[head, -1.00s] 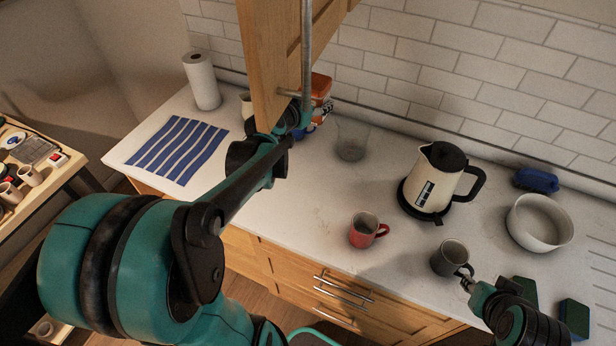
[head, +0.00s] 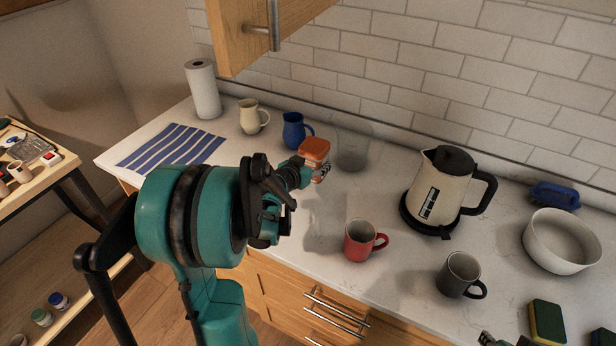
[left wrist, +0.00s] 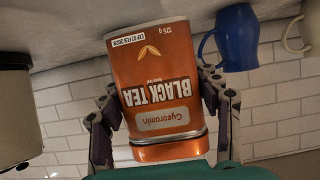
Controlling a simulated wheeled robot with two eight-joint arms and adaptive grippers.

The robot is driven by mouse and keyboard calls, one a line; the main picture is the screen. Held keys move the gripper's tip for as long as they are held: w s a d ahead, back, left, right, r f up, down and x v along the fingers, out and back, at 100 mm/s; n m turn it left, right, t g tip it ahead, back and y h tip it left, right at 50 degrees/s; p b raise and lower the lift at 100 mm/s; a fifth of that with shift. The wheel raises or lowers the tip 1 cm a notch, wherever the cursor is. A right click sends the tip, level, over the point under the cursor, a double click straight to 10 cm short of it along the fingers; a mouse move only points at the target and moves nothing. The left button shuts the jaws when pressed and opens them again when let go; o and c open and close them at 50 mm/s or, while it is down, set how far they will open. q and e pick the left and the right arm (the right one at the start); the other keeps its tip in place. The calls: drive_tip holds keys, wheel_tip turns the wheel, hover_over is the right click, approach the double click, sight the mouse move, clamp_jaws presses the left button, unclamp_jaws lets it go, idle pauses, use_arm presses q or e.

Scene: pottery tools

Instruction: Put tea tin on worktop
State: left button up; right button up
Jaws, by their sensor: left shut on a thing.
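The tea tin (head: 314,149) is orange and white with a "Black Tea" label. My left gripper (head: 322,171) is shut on it, over the white worktop (head: 315,205), between the blue mug and the clear glass. In the left wrist view, which is upside down, the tin (left wrist: 155,75) sits between the two fingers of my left gripper (left wrist: 158,88). The tin's base is close to the worktop (left wrist: 70,75); I cannot tell if they touch. Only a small piece of my right gripper (head: 488,339) shows at the bottom edge, its jaws unclear.
A blue mug (head: 294,131), a cream mug (head: 249,117) and a clear glass (head: 352,150) stand near the tin. A red mug (head: 359,242), grey mug (head: 457,274) and kettle (head: 437,190) are further right. A cabinet door (head: 235,40) hangs above.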

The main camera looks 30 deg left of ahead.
use_arm(q)
drive_tip(key=shift+w+a+f, duration=0.1)
drive_tip(key=shift+a+f, duration=0.2)
drive_tip(key=shift+a, duration=0.2)
drive_tip(key=shift+w+a+f, duration=0.1)
drive_tip(key=shift+a+f, duration=0.2)
drive_tip(key=shift+a, duration=0.2)
drive_tip(key=shift+f, duration=0.2)
wheel_tip(320, 180, down, 4)
drive_tip(key=shift+r+b, duration=0.1)
drive_tip(key=shift+b, duration=1.1)
drive_tip(key=shift+r, duration=0.15)
drive_tip(key=shift+s, duration=0.1)
drive_tip(key=o, duration=0.9)
drive_tip(key=shift+f, duration=0.2)
drive_tip(key=o, duration=0.4)
drive_tip(key=shift+o, duration=0.2)
drive_tip(key=shift+r, duration=0.15)
